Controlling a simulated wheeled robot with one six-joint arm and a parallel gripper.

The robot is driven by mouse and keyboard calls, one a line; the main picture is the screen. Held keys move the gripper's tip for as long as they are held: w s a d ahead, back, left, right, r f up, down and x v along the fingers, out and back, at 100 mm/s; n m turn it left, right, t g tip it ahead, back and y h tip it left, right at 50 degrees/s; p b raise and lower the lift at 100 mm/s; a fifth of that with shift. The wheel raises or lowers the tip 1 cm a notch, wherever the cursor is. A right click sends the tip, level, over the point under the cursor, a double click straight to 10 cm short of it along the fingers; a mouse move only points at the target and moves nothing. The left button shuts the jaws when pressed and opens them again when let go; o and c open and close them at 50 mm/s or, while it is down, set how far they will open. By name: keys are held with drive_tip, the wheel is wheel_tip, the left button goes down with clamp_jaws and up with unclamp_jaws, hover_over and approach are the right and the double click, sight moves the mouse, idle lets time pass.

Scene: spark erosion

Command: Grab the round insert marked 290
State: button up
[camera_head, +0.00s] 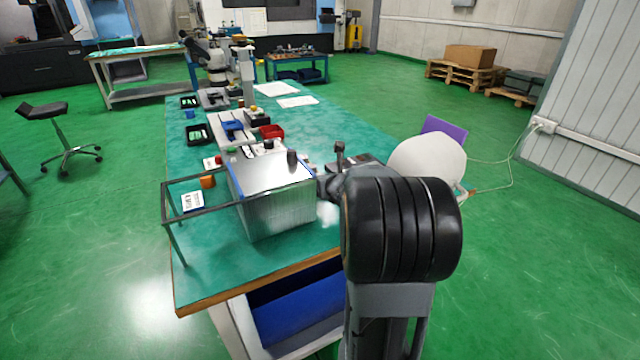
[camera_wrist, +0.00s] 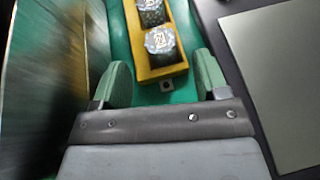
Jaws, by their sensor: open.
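In the wrist view, two dark, speckled round inserts sit in a yellow holder. The nearer insert (camera_wrist: 160,40) has a pale label on top, and the farther insert (camera_wrist: 150,12) is partly cut off by the top edge. The labels are too small and blurred to read, so I cannot tell which is marked 290. My gripper (camera_wrist: 161,78) is open, its green fingertips on either side of the holder's near end with nothing between them. The yellow holder (camera_wrist: 168,72) lies on a green surface. In the head view my arm hides the gripper, and I cannot make out the inserts.
In the wrist view a blurred shiny wall (camera_wrist: 45,90) stands close on the left, and a grey panel (camera_wrist: 280,80) with a dark border lies on the right. In the head view a metal box (camera_head: 275,205) and a frame (camera_head: 172,235) stand on the green-topped table (camera_head: 205,285).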

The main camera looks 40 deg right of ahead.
drive_tip(key=shift+x, duration=2.65)
drive_tip(key=shift+r, duration=0.1)
drive_tip(key=c, duration=1.2)
drive_tip(key=shift+r, duration=0.1)
